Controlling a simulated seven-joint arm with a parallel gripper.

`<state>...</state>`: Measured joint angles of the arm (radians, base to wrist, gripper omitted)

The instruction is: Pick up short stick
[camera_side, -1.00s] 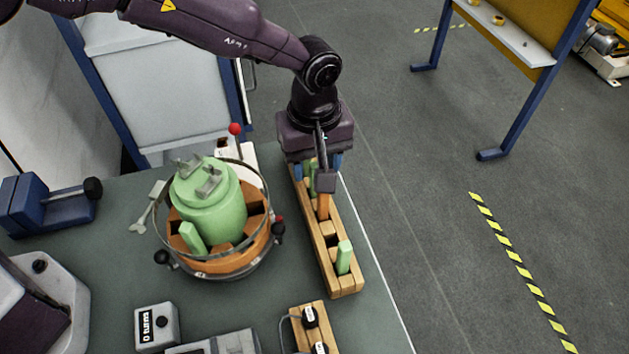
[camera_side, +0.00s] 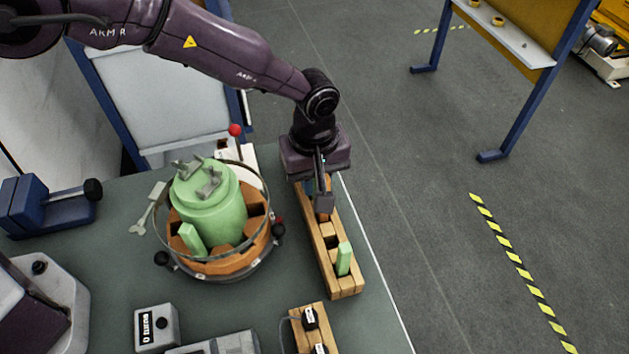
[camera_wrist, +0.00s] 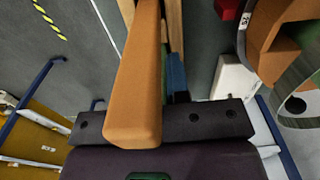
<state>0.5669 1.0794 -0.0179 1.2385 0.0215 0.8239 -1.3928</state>
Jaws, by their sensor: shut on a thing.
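My gripper (camera_side: 323,200) is low over the rear half of a long wooden slotted rack (camera_side: 347,287). An orange-brown stick (camera_wrist: 138,85) is large in the wrist view, its near end in front of the dark gripper bar (camera_wrist: 195,123). My jaws appear shut on this stick; the gripper hides most of it in the side view. A light green stick (camera_side: 344,258) stands upright in the rack's front end. A blue piece (camera_wrist: 178,75) shows just beyond the gripper bar. Which stick is the short one is not clear from the pictures.
A round orange holder (camera_side: 232,266) with a green cylinder (camera_side: 211,212) and a wire ring stands just left of the rack. A red-knobbed lever (camera_side: 235,130) is behind it. A small wooden block with black knobs (camera_side: 303,335) is in front. The table edge is close on the right.

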